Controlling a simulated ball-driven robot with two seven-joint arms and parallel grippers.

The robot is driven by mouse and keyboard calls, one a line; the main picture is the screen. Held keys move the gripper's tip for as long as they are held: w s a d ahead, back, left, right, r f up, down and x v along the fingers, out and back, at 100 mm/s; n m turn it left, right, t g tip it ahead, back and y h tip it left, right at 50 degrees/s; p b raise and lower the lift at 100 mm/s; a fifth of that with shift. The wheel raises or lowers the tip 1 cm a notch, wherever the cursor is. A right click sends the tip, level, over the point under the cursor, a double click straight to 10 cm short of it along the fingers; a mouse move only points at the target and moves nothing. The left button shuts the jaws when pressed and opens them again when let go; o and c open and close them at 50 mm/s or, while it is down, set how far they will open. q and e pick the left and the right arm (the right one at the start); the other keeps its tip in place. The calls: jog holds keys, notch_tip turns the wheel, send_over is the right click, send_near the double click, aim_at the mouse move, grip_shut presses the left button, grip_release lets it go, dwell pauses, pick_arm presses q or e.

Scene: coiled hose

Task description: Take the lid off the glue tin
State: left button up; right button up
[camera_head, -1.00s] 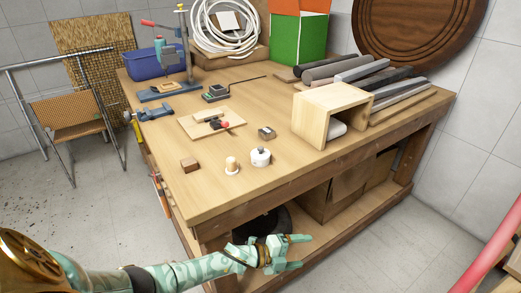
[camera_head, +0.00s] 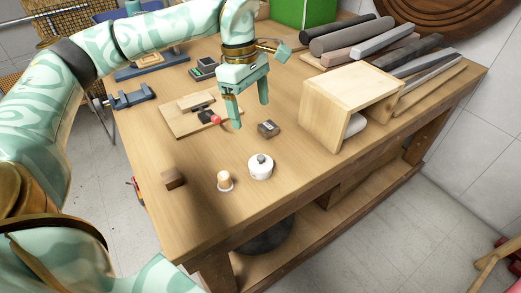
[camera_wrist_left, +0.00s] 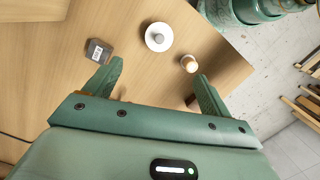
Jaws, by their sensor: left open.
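The glue tin (camera_head: 261,172) is a small white round pot standing upright on the workbench, with its white lid (camera_head: 261,160) on top bearing a dark grey knob. The tin also shows near the top middle of the left wrist view (camera_wrist_left: 159,38). My left gripper (camera_head: 251,115) is open and empty, pointing down above the bench, behind the tin and apart from it. In the left wrist view its spread fingers (camera_wrist_left: 160,70) have the tin ahead, roughly between them. My right gripper is not in view.
A small tan cylinder on a white base (camera_head: 225,181) stands just left of the tin. A small dark block (camera_head: 268,128) lies behind it, and a brown block (camera_head: 174,179) farther left. An open wooden box (camera_head: 352,92) stands right. The bench front is clear.

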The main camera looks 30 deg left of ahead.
pick_arm(q)
jog(key=b, duration=0.1)
send_near(260, 156)
jog(key=f, duration=0.2)
jog(key=f+b, duration=0.1)
jog(key=f, duration=0.1)
jog(key=shift+s+d, duration=0.1)
jog(key=shift+d, duration=0.15)
jog(key=shift+d+f, duration=0.1)
jog(key=shift+f, duration=0.35)
jog(key=f, duration=0.1)
jog(key=f+b, duration=0.1)
jog(key=f, duration=0.1)
jog(key=f+b, duration=0.1)
jog(key=f, duration=0.1)
jog(key=shift+d, duration=0.35)
jog(key=shift+r, duration=0.1)
jog(key=shift+c, duration=0.3)
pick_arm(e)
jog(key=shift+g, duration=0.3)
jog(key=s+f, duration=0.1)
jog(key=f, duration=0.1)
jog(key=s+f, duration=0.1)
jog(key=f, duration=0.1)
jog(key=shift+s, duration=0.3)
pick_arm(q)
jog(key=c, duration=1)
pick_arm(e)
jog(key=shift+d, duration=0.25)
